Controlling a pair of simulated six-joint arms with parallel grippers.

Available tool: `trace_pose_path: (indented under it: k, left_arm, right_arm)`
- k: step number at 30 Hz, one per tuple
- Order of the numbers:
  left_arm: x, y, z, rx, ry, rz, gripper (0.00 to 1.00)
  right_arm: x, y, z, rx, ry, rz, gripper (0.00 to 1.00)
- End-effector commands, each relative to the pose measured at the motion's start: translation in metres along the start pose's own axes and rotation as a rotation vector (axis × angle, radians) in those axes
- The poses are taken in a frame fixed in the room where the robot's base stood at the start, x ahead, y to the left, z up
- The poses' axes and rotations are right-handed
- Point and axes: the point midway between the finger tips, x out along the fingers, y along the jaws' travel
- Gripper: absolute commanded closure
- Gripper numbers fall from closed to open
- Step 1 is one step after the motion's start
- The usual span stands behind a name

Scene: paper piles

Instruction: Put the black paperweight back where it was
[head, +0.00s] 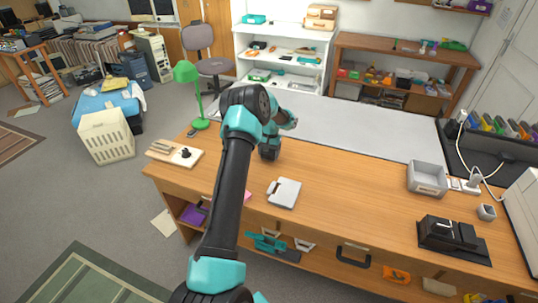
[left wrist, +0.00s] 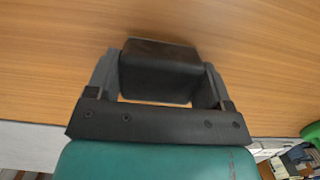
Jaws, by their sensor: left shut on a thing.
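A black block, which looks like the paperweight (left wrist: 158,78), sits between the fingers of my left gripper (left wrist: 157,82) in the left wrist view. The gripper is shut on it, over the wooden desk. In the head view my left gripper (head: 268,152) points down near the desk's back edge; the block is hard to tell apart from it there. Whether the block touches the desk is unclear. A low paper pile (head: 163,149) with a small dark object (head: 185,153) lies at the desk's left end. My right gripper is not in view.
A green lamp (head: 188,73) stands at the desk's back left corner. A grey tray (head: 427,178), a black device (head: 453,237) and a small grey cup (head: 487,211) are on the right. The desk's middle (head: 345,205) is clear.

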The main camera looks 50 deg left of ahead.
Motion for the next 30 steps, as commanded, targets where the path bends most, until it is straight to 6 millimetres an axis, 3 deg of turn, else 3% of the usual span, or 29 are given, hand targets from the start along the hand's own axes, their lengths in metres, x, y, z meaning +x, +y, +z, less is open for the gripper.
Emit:
trace_pose_path:
  k: [3,15,16,21,24,30]
  left_arm:
    - [0.0091,-0.0004,-0.0019,-0.001,0.002,0.0,0.48]
    - [0.0128,-0.0001,-0.0025,0.0,0.002,-0.001,0.48]
    - [0.0136,0.0001,-0.0024,0.0,0.001,0.0,0.25]
    - [0.0133,0.0,-0.0023,0.0,0.001,0.0,0.08]
    - [0.0132,0.0,-0.0023,0.0,0.001,0.0,0.0]
    - [0.0129,0.0001,-0.0023,0.0,0.001,0.0,0.0]
  right_arm:
    - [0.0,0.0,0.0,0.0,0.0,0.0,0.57]
    - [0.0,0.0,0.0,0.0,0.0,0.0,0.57]
    - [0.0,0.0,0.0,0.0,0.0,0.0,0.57]
    - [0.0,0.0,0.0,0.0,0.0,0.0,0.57]
    - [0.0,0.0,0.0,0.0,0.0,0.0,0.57]
    - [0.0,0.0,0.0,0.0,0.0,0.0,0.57]
